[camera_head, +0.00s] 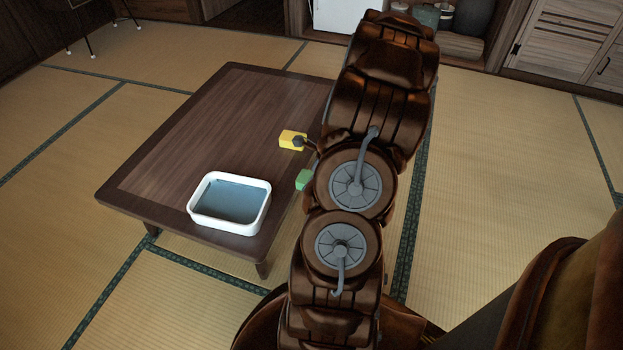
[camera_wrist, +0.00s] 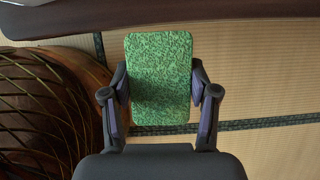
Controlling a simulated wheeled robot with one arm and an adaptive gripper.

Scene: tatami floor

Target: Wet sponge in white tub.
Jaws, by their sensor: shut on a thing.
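The green sponge (camera_wrist: 159,78) is held between both fingers of my gripper (camera_wrist: 160,105) in the wrist view. Its broad speckled face shows. In the head view a green corner of the sponge (camera_head: 303,180) shows beside the table's right edge; my arm hides the rest of it and most of my gripper. The white tub (camera_head: 195,213) stands upright on the front part of the low table, to the left of the sponge. Blue-grey water (camera_head: 228,200) shows inside it.
The low brown table (camera_head: 190,130) is largely bare. A yellow block (camera_head: 292,139) is near its right side, with a small dark thing at it that I cannot make out. The table's edge (camera_wrist: 160,10) crosses the top of the wrist view. Tatami floor (camera_head: 500,200) is open at right.

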